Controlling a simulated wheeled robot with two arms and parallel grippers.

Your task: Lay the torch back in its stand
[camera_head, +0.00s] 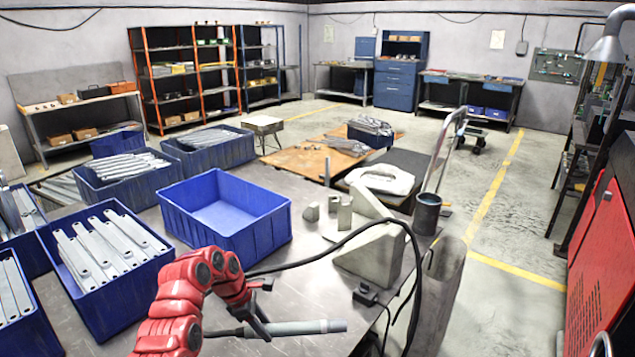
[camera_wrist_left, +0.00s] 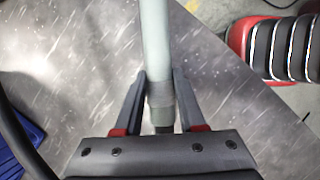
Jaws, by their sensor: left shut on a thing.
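The torch (camera_head: 300,328) is a pale grey-green rod with a dark end, lying roughly level near the front edge of the metal table. My left gripper (camera_head: 258,326) is shut around it near its dark end. In the left wrist view the torch (camera_wrist_left: 157,50) runs up between the two fingers (camera_wrist_left: 160,100), which press on a darker band. A grey angled block (camera_head: 372,255), which may be the stand, is on the table behind and right of the torch, apart from it. I cannot tell for sure which piece is the stand. My right gripper is out of view.
A black cable (camera_head: 345,240) loops across the grey block. An empty blue bin (camera_head: 225,210) stands behind my left arm; a blue bin of brackets (camera_head: 105,262) is left. A dark cup (camera_head: 427,212) stands at the right table edge. Small grey blocks (camera_head: 338,210) sit behind the grey block.

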